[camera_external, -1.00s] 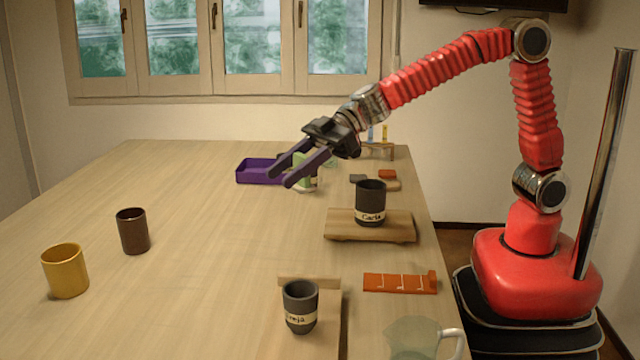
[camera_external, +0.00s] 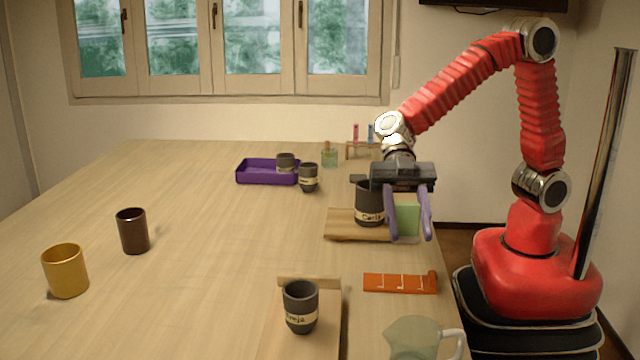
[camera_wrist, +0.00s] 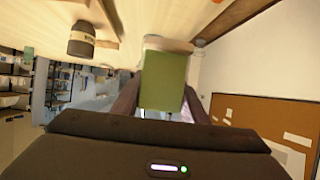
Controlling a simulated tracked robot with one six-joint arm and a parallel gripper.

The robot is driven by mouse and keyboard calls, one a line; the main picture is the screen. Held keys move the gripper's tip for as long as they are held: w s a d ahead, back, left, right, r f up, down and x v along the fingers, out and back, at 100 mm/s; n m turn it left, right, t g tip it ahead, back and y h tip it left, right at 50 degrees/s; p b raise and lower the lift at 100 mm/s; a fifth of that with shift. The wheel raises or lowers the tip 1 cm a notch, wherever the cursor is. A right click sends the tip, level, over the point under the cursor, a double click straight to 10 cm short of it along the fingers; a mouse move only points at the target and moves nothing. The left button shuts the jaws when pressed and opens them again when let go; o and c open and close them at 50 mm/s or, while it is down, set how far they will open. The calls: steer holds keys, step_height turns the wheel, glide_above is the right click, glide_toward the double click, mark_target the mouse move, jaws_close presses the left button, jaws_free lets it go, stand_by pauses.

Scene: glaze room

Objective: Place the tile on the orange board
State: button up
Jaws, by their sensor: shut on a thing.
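The orange board (camera_external: 399,284) is a flat strip with white marks near the table's right edge. It lies closer to the external camera than the gripper and is uncovered.
A dark labelled cup (camera_external: 368,204) on a wooden stand (camera_external: 345,225) is just left of the gripper. Another dark cup (camera_external: 300,308) stands on a wooden board left of the orange board. A glass jug (camera_external: 412,340) is at the front.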

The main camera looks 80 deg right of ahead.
mark_target(400, 279)
steer(key=shift+w+f, duration=0.1)
steer(key=shift+f, duration=3.05)
steer(key=shift+f, duration=1.85)
steer(key=shift+f, duration=0.1)
steer(key=o, duration=1.1)
